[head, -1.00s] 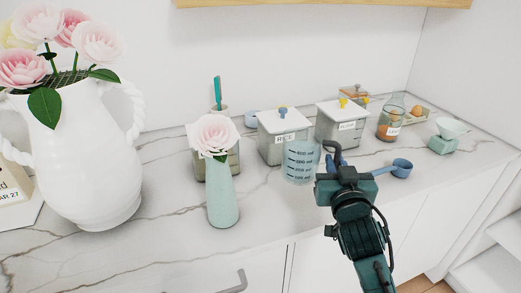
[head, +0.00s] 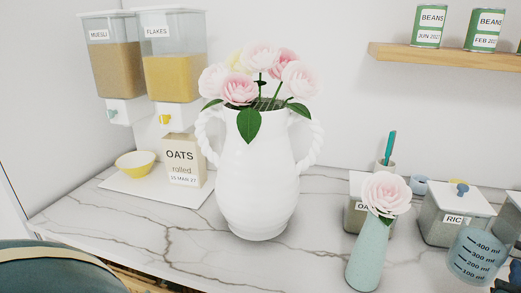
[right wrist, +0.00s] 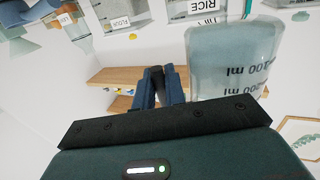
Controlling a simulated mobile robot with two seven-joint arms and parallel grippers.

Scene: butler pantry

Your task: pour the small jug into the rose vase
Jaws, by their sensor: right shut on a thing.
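The small jug (head: 475,255) is clear, with dark ml marks and a bluish tint. It is at the lower right of the head view and looks upright. My right gripper (right wrist: 158,88) is shut on its dark handle in the right wrist view, where the jug (right wrist: 232,60) appears upside down. I cannot tell whether its base touches the counter. A slim pale green vase (head: 368,255) with one pink rose stands left of the jug, apart from it. A large white two-handled vase (head: 258,185) with several pink roses stands further left. My left gripper is out of view.
Behind the green vase and jug stand the oats canister (head: 356,218) and the rice canister (head: 437,228). An oats box (head: 182,165), a yellow bowl (head: 136,164) and cereal dispensers (head: 172,75) are at the left. The marble counter (head: 180,240) is clear at front left.

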